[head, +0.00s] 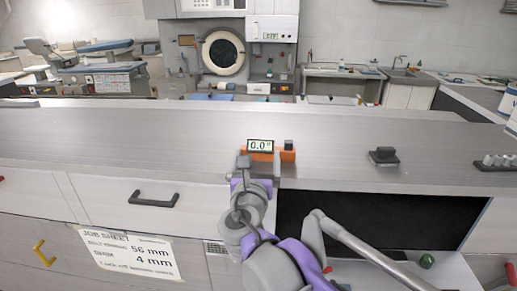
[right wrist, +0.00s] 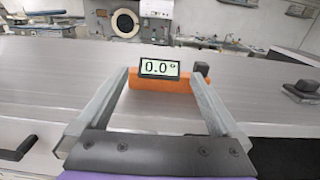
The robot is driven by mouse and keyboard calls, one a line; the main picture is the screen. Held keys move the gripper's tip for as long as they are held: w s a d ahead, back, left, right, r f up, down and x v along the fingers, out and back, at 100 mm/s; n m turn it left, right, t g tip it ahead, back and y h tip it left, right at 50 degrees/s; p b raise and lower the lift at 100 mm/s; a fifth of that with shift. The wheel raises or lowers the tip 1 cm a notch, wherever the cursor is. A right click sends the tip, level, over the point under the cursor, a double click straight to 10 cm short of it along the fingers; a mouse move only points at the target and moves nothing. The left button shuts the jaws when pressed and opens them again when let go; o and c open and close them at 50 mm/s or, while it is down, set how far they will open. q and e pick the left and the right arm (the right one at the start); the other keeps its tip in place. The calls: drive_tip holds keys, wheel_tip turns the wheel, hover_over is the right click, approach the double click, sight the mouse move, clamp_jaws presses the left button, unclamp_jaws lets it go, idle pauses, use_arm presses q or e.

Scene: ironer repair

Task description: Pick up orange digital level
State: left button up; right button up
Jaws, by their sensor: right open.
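The orange digital level (head: 287,155) lies on the grey worktop, with a display reading 0.0° and a dark block at its right end. In the right wrist view the orange digital level (right wrist: 162,84) sits ahead, at the far end of the gap between the fingers. My right gripper (head: 259,160) reaches over the counter's front edge, just in front of the level. In the right wrist view my right gripper (right wrist: 160,80) is open, one finger toward each side of the level. I cannot tell whether they touch it. My left gripper is not in view.
A dark block-shaped item (head: 384,156) stands on the worktop to the right. A dark rack with small pale pieces (head: 495,162) is at the far right. The worktop (head: 110,140) left of the level is clear. Below are a drawer handle (head: 154,199) and an open dark recess (head: 375,218).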

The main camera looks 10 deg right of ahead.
sight(260, 145)
drive_tip(key=x, duration=0.3)
drive_tip(key=shift+w+d, duration=0.25)
drive_tip(key=w, duration=0.2)
drive_tip(key=w+f, duration=0.1)
drive_tip(key=w+d+p, duration=0.1)
drive_tip(key=w, duration=0.1)
drive_tip(key=shift+w+d+f, duration=0.1)
drive_tip(key=shift+w+f, duration=0.15)
drive_tip(key=shift+w, duration=0.05)
drive_tip(key=shift+s, duration=0.15)
drive_tip(key=shift+c, duration=0.2)
drive_tip(key=shift+c, duration=1.1)
drive_tip(key=c, duration=0.9)
